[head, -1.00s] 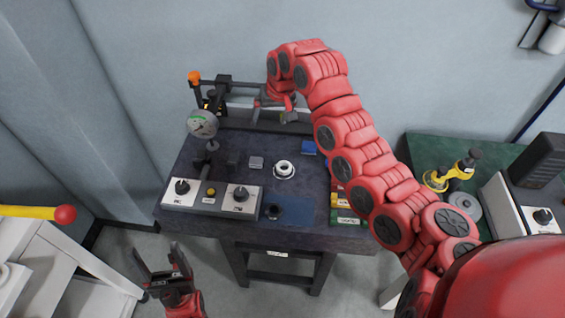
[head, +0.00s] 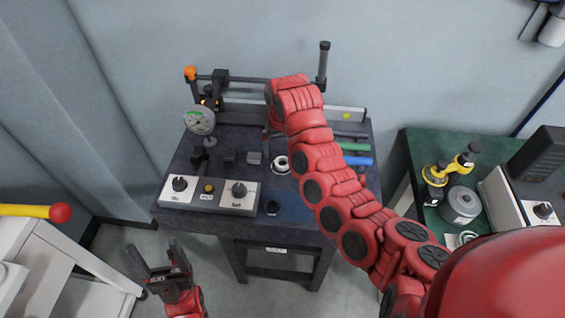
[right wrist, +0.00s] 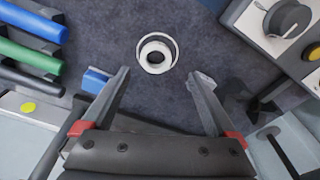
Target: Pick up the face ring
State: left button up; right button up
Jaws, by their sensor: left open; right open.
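In the right wrist view, the ring (right wrist: 157,53) is a white ring around a dark centre, upright on the surface. My right gripper (right wrist: 158,78) is open and empty, with its two fingers apart on either side of the ring's line, nearer the camera than the ring. The right gripper is mostly hidden behind its arm in the head view. My left gripper (head: 154,248) is open and empty, in front of the bench at lower left.
A control box with knobs (head: 210,195) stands front left on the bench, with a dial gauge (head: 200,120) behind it. A small grey block (head: 254,158) sits left of the ring. A blue block (right wrist: 97,80) and coloured bars (right wrist: 30,58) lie nearby. A green side table (head: 425,150) stands right.

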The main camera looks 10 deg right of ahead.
aim_at(282, 165)
jog(key=shift+d+f+p, duration=0.1)
jog(key=shift+f+p, duration=0.15)
jog(key=shift+p, duration=0.05)
jog(key=f, duration=0.1)
jog(key=f+p, duration=0.1)
jog(key=f, duration=0.1)
jog(key=f+p, duration=0.1)
jog(key=shift+w+d+f, duration=0.1)
jog(key=shift+d+f, duration=0.15)
jog(key=shift+w+f, duration=0.1)
jog(key=shift+f, duration=0.15)
grip_shut()
